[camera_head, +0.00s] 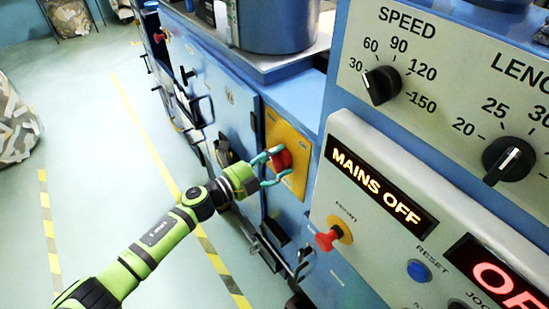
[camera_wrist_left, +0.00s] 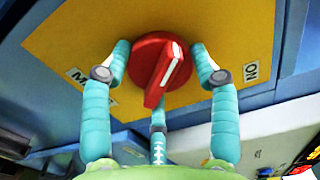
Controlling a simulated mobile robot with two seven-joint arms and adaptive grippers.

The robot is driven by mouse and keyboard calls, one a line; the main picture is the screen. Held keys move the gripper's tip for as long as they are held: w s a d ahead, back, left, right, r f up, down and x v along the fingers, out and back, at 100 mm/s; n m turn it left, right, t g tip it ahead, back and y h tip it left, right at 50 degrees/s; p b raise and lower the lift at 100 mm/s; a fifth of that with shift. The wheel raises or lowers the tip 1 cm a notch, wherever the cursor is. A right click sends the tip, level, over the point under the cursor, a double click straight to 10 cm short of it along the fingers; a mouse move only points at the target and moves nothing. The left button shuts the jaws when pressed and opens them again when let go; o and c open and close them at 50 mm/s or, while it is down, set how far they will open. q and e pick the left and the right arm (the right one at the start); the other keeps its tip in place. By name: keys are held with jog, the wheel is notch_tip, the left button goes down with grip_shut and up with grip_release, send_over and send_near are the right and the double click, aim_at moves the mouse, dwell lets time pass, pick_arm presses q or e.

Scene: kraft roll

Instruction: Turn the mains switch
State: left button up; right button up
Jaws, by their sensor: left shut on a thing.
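The mains switch (camera_head: 281,160) is a red rotary knob on a yellow plate (camera_head: 287,130) on the blue machine's side. In the left wrist view the knob (camera_wrist_left: 160,68) has a white line on its grip bar, slanting toward the upper right. My left gripper (camera_head: 270,167) has its teal fingers (camera_wrist_left: 162,78) closed around the knob, one on each side and a third below. A label at the plate's right reads ON, seen turned; the left label is partly hidden by a finger. The display (camera_head: 380,187) reads MAINS OFF. My right gripper is not in view.
The control panel to the right has a SPEED dial (camera_head: 381,85), a second black dial (camera_head: 508,160), a red knob (camera_head: 328,239) and a blue RESET button (camera_head: 418,270). Handles (camera_head: 195,110) stick out from the machine's side.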

pick_arm(q)
jog(key=shift+s+d+f, duration=0.3)
jog(key=shift+s, duration=0.05)
jog(key=o, duration=1.1)
jog(key=shift+o, duration=0.2)
jog(key=shift+d+r, duration=0.1)
jog(key=shift+r, duration=0.15)
jog(key=shift+a, duration=0.5)
jog(key=v, duration=1.1)
jog(key=shift+s, duration=0.3)
